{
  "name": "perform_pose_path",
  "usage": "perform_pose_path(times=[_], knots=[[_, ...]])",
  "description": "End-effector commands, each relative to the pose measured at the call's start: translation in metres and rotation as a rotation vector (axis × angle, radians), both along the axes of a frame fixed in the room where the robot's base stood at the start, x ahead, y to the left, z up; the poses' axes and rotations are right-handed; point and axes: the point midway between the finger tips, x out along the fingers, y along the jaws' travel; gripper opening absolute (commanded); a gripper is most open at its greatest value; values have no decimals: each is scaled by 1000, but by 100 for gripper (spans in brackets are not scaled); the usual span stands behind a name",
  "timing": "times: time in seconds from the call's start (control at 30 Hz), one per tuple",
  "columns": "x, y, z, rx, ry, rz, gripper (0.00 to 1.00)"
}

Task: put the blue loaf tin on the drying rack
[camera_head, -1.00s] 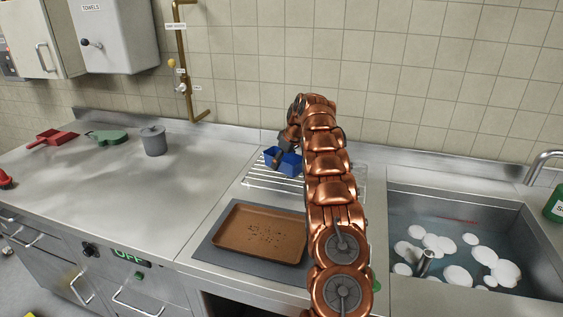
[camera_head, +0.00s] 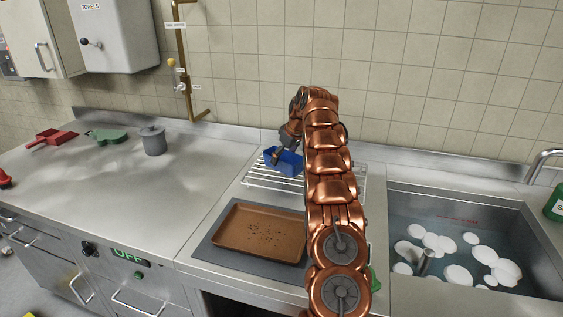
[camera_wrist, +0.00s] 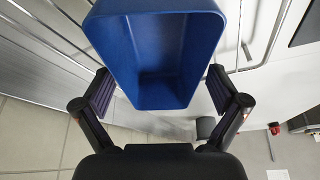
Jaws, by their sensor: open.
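The blue loaf tin (camera_head: 286,162) sits on the wire drying rack (camera_head: 262,181), at its back left part. In the wrist view the tin (camera_wrist: 160,50) is seen from above, empty, with its near end between my spread fingers. My gripper (camera_head: 277,154) is open at the tin's back left side. In the wrist view my gripper (camera_wrist: 160,92) shows a finger on each side of the tin, with gaps to its walls. My arm hides the middle of the rack in the head view.
A brown baking tray (camera_head: 262,233) lies on a dark mat in front of the rack. A sink (camera_head: 470,205) with water and several white dishes is at right. A grey canister (camera_head: 153,140), green scoop (camera_head: 108,136) and red dustpan (camera_head: 52,137) stand at left. The left worktop is mostly clear.

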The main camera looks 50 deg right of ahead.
Motion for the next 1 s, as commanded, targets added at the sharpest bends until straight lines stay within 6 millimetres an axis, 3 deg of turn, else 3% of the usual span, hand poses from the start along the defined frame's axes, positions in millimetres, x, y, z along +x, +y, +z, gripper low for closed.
perform_pose_path(times=[0.3, 0.57, 0.7, 1.0], knots=[[-16, -2, 44, -4, -5, -1, 97], [-26, -3, 65, -4, -2, -2, 97], [-34, -3, 84, -3, -2, -2, 97], [-39, -4, 91, -3, -2, -1, 97]])
